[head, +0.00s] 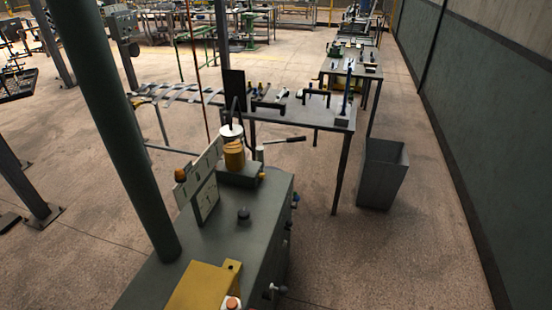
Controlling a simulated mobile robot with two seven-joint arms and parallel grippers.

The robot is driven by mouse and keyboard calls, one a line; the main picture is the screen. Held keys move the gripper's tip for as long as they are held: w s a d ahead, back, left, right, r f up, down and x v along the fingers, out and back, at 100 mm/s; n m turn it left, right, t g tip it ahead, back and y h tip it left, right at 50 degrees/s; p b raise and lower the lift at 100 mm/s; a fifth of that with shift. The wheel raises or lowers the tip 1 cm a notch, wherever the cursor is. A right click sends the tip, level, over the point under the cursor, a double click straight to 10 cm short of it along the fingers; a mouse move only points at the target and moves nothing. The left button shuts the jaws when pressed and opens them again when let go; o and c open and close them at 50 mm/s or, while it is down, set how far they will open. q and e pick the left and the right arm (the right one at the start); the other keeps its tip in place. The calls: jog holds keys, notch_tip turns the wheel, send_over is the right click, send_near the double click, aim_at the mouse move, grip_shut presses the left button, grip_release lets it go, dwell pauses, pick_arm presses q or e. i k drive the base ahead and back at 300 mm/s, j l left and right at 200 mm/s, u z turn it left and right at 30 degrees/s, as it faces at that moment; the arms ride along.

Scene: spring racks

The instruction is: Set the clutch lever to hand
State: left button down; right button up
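A dark green machine (240,235) fills the lower middle of the head view. A thin lever with a dark handle (291,139) sticks out to the right near its far end. Small knobs or short levers sit on its right side: one high up with a blue tip (295,197) and a light-tipped one low down (275,289). I cannot tell which of these is the clutch lever, and no hand marking is readable. Neither of my grippers is in view.
A green column (118,120) rises at the machine's left. A yellow block (202,287) and a dial plate (207,199) are on its top. A grey bin (383,173) stands by a workbench (335,116). The floor at right is clear up to the wall (470,130).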

aim_at(289, 223)
jog(key=i+l+u, duration=0.3)
jog(key=i+l, duration=0.2)
jog(key=l, duration=0.15)
jog(key=i+l+u, duration=0.2)
jog(key=l, duration=0.15)
jog(key=i+l+u, duration=0.15)
jog(key=l, duration=0.25)
jog(key=i+l+u, duration=0.15)
jog(key=l, duration=0.3)
jog(key=i+l+u, duration=0.15)
jog(key=l, duration=0.25)
jog(key=i+l+u, duration=0.2)
jog(key=l, duration=0.3)
jog(key=l+u, duration=0.15)
jog(key=l, duration=0.3)
jog(key=i, duration=0.05)
